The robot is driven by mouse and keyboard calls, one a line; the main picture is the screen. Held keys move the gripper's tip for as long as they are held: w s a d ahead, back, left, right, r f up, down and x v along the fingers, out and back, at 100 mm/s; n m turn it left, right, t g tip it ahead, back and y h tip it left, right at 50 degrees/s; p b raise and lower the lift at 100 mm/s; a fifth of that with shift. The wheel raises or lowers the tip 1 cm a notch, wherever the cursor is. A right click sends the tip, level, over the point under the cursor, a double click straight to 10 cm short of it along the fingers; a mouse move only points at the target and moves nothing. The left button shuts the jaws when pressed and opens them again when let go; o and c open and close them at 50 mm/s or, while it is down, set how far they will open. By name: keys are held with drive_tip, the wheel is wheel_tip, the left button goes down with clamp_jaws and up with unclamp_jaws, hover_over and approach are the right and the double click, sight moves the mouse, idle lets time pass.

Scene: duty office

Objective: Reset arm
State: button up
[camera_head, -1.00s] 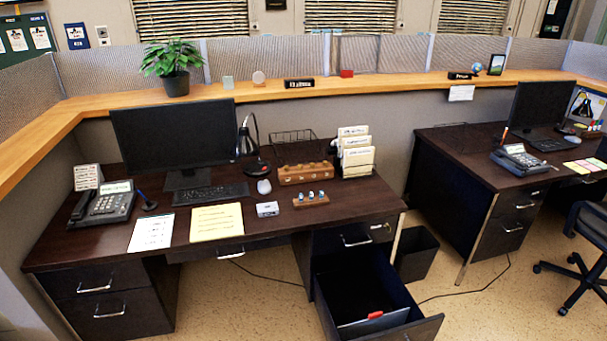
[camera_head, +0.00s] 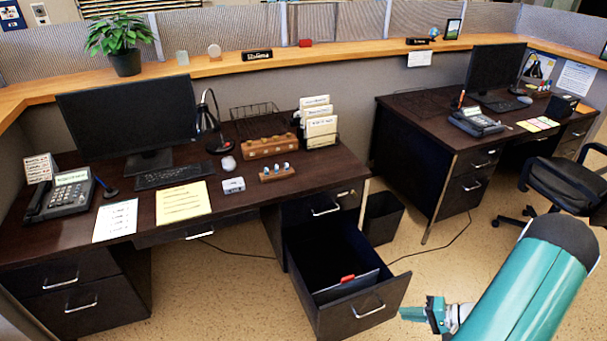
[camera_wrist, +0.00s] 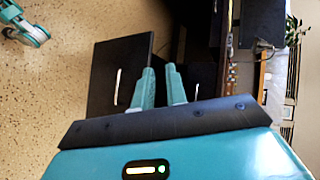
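My arm reaches in from the lower right of the head view. My gripper (camera_head: 408,314) is just right of the open desk drawer (camera_head: 350,318), near its front, and appears apart from it. In the wrist view my gripper (camera_wrist: 161,72) shows two teal fingers with a gap between them and nothing held. Behind the fingers, in the wrist view, is a dark drawer front (camera_wrist: 118,72) with a silver handle. In the head view the drawer holds a dark folder with a red tab (camera_head: 347,280).
A black bin (camera_head: 382,218) stands between the desks. An office chair (camera_head: 562,188) is at the right. Speckled floor is open in front.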

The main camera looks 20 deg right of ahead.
drive_tip(key=w+a+r+n+g+h, duration=0.2)
drive_tip(key=w+a+r+n+g, duration=0.15)
drive_tip(key=a+r, duration=0.65)
drive_tip(key=w+a+r+n+g+h, duration=0.1)
drive_tip(key=w+a+r+n+g, duration=0.4)
drive_tip(key=r, duration=0.9)
drive_tip(key=s+a+r+t+h, duration=0.5)
drive_tip(key=s+a+r, duration=0.6)
drive_tip(key=a+r, duration=0.4)
drive_tip(key=shift+s+a+r+n+h, duration=0.15)
drive_tip(key=shift+a+r+n+h, duration=0.15)
drive_tip(key=shift+r+n+h, duration=0.2)
drive_tip(key=shift+d, duration=0.1)
